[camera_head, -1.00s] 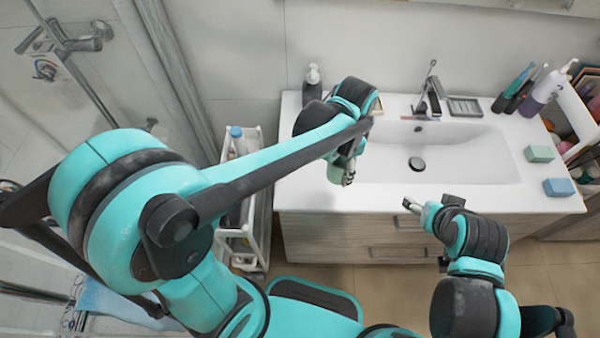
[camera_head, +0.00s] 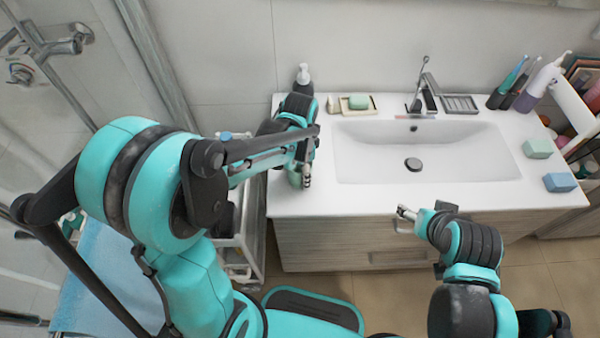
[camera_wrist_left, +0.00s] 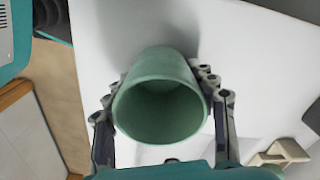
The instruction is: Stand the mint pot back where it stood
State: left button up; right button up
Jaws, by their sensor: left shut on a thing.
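The mint pot (camera_wrist_left: 162,100) is a pale green, hollow cup, with its open mouth facing the left wrist camera. My left gripper (camera_wrist_left: 160,84) is shut on it, with a finger on each side. In the head view only a sliver of the pot (camera_head: 295,179) shows beside my left gripper (camera_head: 306,182), over the white counter (camera_head: 345,202) left of the basin. I cannot tell whether the pot touches the counter. My right gripper (camera_head: 406,213) hangs by the counter's front edge, and its jaw opening is unclear.
A dark pump bottle (camera_head: 303,80) stands behind my left gripper. A soap dish (camera_head: 346,111) with mint soap (camera_head: 358,102) is near it. The basin (camera_head: 450,165) lies to the right. Green (camera_head: 538,148) and blue (camera_head: 559,182) blocks sit at the far right. A white cart (camera_head: 246,238) stands left of the counter.

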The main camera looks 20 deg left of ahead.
pick_arm(q)
jog(key=shift+f, duration=0.15)
jog(key=o, duration=1.3)
